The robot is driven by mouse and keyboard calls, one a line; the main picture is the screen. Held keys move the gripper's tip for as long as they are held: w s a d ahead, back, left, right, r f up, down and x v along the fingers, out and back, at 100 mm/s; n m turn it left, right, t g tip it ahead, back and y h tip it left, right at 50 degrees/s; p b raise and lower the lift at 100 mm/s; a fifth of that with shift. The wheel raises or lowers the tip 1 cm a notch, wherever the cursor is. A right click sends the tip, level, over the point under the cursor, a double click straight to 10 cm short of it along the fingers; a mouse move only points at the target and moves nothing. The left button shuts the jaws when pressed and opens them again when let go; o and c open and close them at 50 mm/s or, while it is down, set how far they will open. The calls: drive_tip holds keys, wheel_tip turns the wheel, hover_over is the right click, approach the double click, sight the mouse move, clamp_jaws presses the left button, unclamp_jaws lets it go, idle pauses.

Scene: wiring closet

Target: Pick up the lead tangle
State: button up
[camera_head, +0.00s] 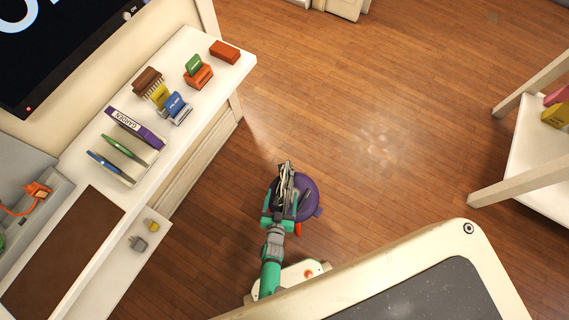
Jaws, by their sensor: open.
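I cannot clearly make out a lead tangle. An orange item with a curved orange cord (37,190) lies in the grey recess at the far left, and I cannot tell whether it is the tangle. My gripper (286,174) is at the end of my green arm, in the lower middle of the view, above the floor and well to the right of that cord. Its jaws are open, though their gap is hard to see from above. A round purple object (309,196) shows under and beside my gripper, partly hidden by it.
A white counter (200,55) on the left carries books, colored blocks and a brush-like brown item (147,80). Two small plugs (138,243) lie on a lower ledge. A white shelf unit (530,165) stands at right. The wooden floor between is clear.

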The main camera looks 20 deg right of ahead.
sight(284, 185)
drive_tip(key=shift+x, duration=2.95)
drive_tip(key=shift+r, duration=0.2)
drive_tip(key=c, duration=1.8)
drive_tip(key=shift+w, duration=0.1)
clamp_jaws()
drive_tip(key=shift+r, duration=0.1)
